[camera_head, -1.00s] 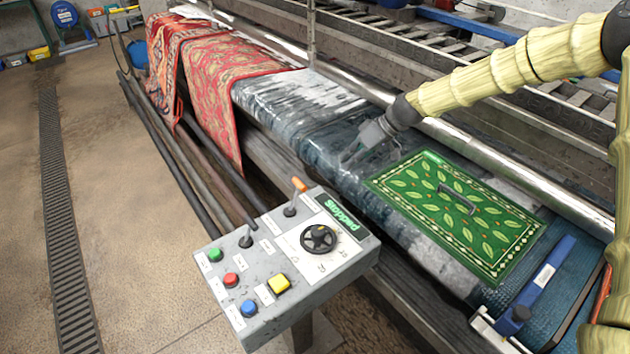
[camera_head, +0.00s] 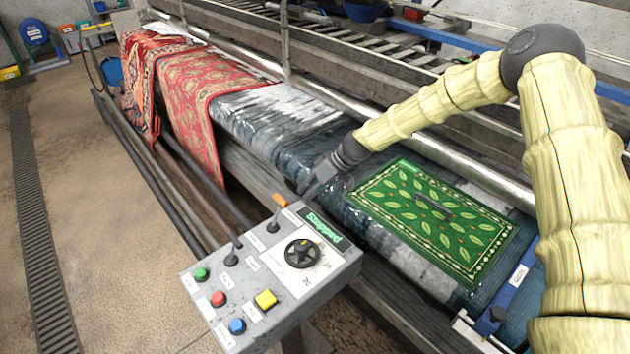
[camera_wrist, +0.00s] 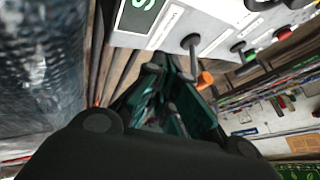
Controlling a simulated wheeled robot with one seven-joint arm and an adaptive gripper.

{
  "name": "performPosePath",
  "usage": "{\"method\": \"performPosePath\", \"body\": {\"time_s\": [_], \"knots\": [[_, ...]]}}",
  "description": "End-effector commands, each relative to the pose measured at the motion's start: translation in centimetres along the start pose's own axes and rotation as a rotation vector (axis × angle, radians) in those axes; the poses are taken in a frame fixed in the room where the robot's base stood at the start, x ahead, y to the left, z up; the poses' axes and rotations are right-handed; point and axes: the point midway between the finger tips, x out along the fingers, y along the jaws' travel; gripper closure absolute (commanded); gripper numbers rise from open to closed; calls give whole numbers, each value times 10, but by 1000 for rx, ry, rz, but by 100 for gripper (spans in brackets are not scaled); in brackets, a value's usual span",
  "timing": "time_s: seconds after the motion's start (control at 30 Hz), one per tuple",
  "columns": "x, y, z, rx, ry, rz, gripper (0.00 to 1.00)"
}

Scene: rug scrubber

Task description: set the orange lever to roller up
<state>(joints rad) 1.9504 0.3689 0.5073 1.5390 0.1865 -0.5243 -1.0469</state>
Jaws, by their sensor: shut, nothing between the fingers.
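In the wrist view the lever's orange tip (camera_wrist: 205,79) shows just right of my fingers. My gripper (camera_head: 303,190) is shut and empty, over the near edge of the washing bed, a little right of and behind the lever. In the wrist view my gripper (camera_wrist: 165,75) points toward the control box. Whether a finger touches the lever cannot be told.
A green leaf-patterned rug (camera_head: 400,190) with a dark handled piece lies on the bed. Red rugs (camera_head: 195,85) hang at left.

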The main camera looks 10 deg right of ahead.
Motion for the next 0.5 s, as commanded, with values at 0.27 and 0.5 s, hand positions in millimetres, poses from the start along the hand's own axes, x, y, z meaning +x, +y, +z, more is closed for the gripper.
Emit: {"method": "performPosePath", "body": {"time_s": [0.27,0.5], "knots": [[17,-25,-4,-1,-2,-2,100],[24,-37,-4,0,-1,-2,100]]}}
